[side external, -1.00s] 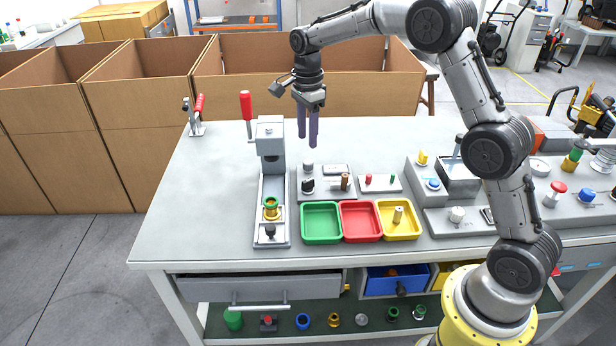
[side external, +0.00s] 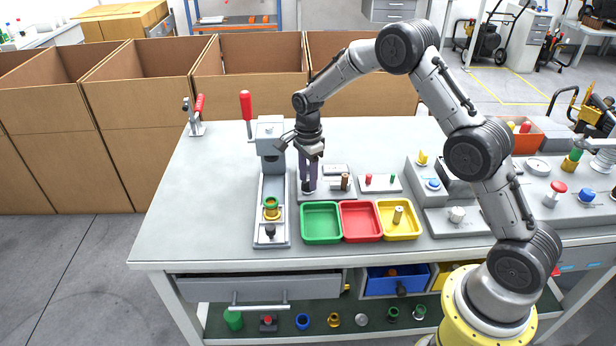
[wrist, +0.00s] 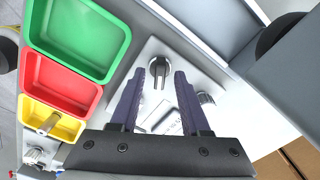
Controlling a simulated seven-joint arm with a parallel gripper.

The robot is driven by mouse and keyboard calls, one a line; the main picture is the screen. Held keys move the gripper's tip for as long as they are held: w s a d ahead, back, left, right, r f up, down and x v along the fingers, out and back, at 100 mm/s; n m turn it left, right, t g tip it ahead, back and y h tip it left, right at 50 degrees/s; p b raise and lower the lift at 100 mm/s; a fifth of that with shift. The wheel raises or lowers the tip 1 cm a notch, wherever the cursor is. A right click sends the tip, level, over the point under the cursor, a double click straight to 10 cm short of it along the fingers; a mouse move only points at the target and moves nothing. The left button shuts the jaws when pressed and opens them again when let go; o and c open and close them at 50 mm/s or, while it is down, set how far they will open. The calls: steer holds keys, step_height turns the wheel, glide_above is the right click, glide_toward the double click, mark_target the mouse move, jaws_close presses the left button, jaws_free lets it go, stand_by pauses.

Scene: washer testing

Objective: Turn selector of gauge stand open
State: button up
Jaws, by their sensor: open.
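The selector is a black knob (wrist: 158,66) with a pale pointer line on a light grey plate, the gauge stand (wrist: 148,52). In the side view the stand (side external: 342,196) lies behind the green and red trays, and my fingers largely hide the knob. My gripper (side external: 309,188) points down over the stand's left part. In the wrist view my gripper (wrist: 158,76) is open, its two purple fingers on either side of the knob's line. The knob appears between or just beyond the fingertips; contact cannot be told.
Close on the left stands a press (side external: 271,140) with a red lever. Green (side external: 321,238), red (side external: 361,236) and yellow (side external: 412,233) trays lie in front. A plate with small pegs (side external: 381,190) is at right.

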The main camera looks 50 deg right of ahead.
steer(key=shift+f, duration=0.1)
jaws_close()
steer(key=shift+n, duration=0.3)
steer(key=n, duration=1.1)
stand_by(0.5)
stand_by(0.4)
jaws_free()
